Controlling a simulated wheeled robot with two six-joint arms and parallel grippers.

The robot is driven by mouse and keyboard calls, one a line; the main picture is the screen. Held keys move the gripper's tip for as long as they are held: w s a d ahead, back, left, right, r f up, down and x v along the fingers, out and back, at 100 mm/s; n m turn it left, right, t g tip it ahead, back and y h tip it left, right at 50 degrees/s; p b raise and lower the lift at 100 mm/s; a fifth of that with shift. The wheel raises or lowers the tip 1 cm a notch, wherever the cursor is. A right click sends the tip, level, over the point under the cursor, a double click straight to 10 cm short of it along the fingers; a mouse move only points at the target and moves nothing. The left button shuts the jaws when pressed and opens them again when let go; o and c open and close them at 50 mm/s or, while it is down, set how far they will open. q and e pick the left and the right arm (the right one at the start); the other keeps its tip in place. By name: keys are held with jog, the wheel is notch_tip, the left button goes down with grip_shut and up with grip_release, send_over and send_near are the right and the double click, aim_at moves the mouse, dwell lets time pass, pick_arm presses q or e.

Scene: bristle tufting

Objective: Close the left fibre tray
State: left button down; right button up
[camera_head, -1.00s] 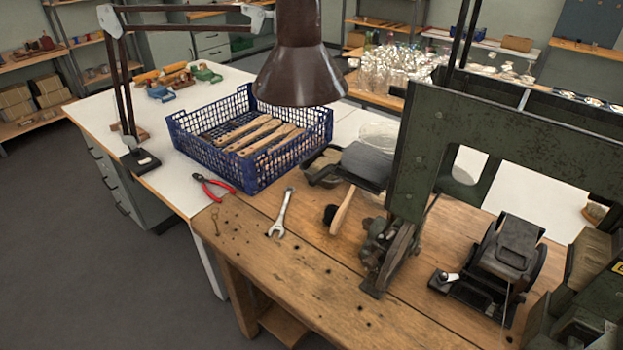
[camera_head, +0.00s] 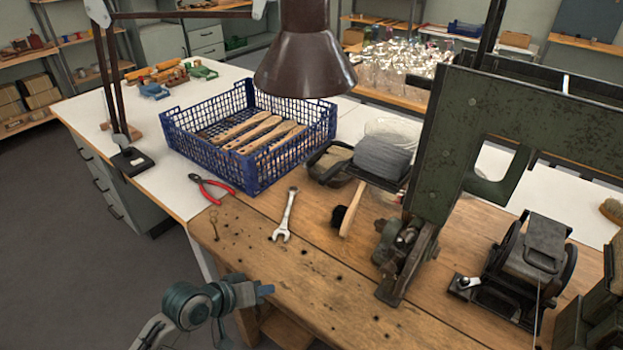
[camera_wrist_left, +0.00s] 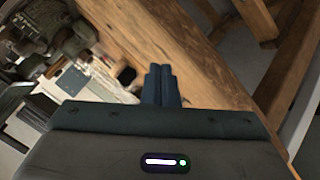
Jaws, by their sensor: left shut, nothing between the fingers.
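A dark tray (camera_head: 401,178) with a grey fibre-like block (camera_head: 382,156) stands at the left side of the green machine. A second dark holder with a tan bundle (camera_head: 332,165) adjoins it on the left. I cannot tell for sure which is the left fibre tray or how far open it stands. My left gripper (camera_head: 266,290) is shut and empty at the bench's front edge, well in front of and left of these trays. Its fingers show together in the left wrist view (camera_wrist_left: 161,85), touching no tray. My right gripper is not in view.
The wooden bench (camera_head: 300,265) holds a wrench (camera_head: 285,216), a wooden-handled brush (camera_head: 352,210) and red pliers (camera_head: 211,189). A blue crate (camera_head: 205,167) of wooden handles stands behind. The green machine (camera_head: 455,150) blocks the right. A lamp shade (camera_head: 304,65) hangs above. The front-left bench top is mostly clear.

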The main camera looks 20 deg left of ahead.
pick_arm(q)
jog(key=w+a+r+n+t+h, duration=0.2)
jog(key=w+r+n+t, duration=0.15)
jog(key=w+r, duration=0.45)
jog(key=w+a+r+n+t+h, duration=0.25)
jog(key=w+r+n, duration=0.25)
jog(key=r, duration=0.6)
jog(key=w+d+p, duration=0.4)
jog(key=w+d, duration=0.2)
jog(key=d, duration=0.3)
jog(key=shift+w+d+p, duration=0.2)
jog(key=shift+d+p, duration=0.05)
jog(key=shift+p, duration=0.1)
jog(key=shift+f+m, duration=0.1)
jog(key=shift+m, duration=0.15)
